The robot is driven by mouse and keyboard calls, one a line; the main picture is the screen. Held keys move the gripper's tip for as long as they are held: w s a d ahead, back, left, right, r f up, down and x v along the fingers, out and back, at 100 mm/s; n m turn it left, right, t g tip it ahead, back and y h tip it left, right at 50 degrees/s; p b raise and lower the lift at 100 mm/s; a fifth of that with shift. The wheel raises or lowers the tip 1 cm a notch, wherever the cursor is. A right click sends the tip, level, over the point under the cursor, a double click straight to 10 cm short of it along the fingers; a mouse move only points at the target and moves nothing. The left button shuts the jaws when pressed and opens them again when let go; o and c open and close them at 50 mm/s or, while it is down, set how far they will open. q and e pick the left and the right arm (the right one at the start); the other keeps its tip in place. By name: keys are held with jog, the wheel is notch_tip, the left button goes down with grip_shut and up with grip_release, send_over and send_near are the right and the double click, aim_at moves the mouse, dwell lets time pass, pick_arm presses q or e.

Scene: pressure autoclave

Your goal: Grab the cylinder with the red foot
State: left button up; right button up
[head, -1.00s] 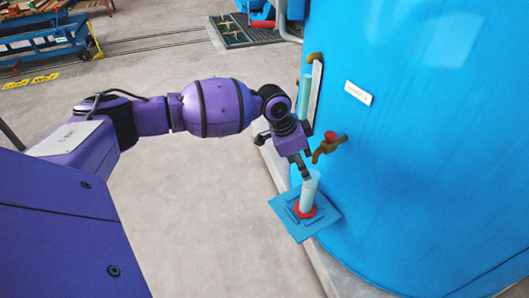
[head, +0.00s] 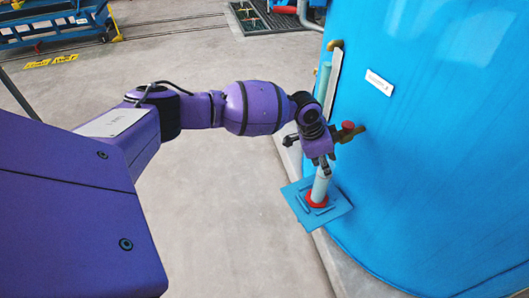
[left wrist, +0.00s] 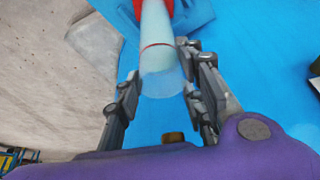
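The pale, clear cylinder (head: 321,186) stands upright with its red foot (head: 317,201) on a blue platform (head: 336,208) beside the big blue tank. My left gripper (head: 321,163) is at the cylinder's top end, below the brass tap (head: 350,132) with its red knob. In the left wrist view the cylinder (left wrist: 157,35) reaches in between the two fingers of my left gripper (left wrist: 157,62). The fingers are apart, with a gap visible on the left side. The red foot shows at the top edge there. My right gripper is not in view.
The blue tank (head: 440,150) fills the right side, with a white label and a vertical sight tube (head: 324,82). A pale ledge (head: 322,250) runs along its base.

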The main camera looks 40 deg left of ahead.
pick_arm(q)
grip_shut()
jog(key=shift+w+d+r, duration=0.1)
jog(key=shift+r, duration=0.1)
